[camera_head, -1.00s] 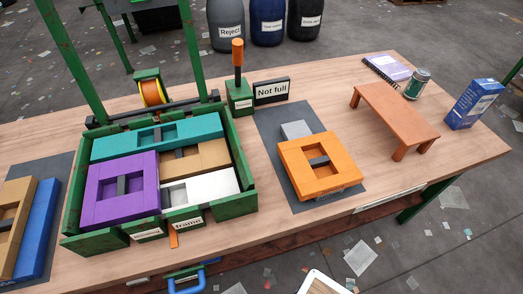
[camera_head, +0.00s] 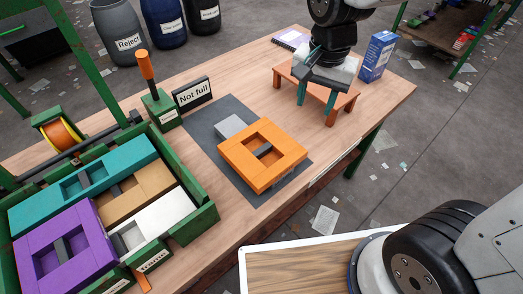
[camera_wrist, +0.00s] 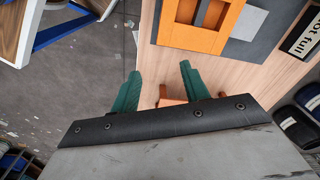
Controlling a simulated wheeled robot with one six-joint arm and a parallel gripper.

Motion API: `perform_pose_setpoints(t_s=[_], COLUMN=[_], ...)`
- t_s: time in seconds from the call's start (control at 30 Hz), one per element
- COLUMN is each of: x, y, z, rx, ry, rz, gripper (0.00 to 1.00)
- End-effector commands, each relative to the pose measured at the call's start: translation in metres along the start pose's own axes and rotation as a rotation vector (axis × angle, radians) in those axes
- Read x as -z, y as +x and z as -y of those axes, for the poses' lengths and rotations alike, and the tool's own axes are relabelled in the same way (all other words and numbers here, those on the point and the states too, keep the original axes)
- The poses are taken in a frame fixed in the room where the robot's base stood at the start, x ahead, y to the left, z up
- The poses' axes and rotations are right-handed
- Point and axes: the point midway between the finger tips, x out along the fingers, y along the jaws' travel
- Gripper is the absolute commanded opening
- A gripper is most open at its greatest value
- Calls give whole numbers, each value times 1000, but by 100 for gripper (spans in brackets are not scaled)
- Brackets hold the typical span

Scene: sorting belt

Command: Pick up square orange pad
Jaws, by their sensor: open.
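The square orange pad (camera_head: 287,145) lies on a dark grey mat (camera_head: 207,150) on the wooden table. It is a thick square frame with a recess and a dark grey bar across the middle. It also shows at the top of the wrist view (camera_wrist: 190,38). My gripper (camera_head: 316,96) points down over the small orange-brown bench, to the right of and behind the pad. Its two green fingers (camera_wrist: 160,78) are apart, with nothing between them. The pad is outside the fingers.
A light grey block (camera_head: 230,125) touches or lies partly under the pad. The small bench (camera_head: 344,101) stands below my gripper. A blue box (camera_head: 378,57) is behind it. A green crate (camera_head: 205,215) of coloured pads and a "Not full" sign (camera_head: 193,94) stand left.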

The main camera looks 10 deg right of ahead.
Motion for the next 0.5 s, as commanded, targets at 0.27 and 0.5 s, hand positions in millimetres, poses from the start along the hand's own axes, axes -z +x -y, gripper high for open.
perform_pose_setpoints(t_s=[0.27, 0.5], x=[-9, -19], y=[95, 133], z=[84, 108], rx=[-36, -45], ry=[288, 402], rz=[25, 26], gripper=[45, 45])
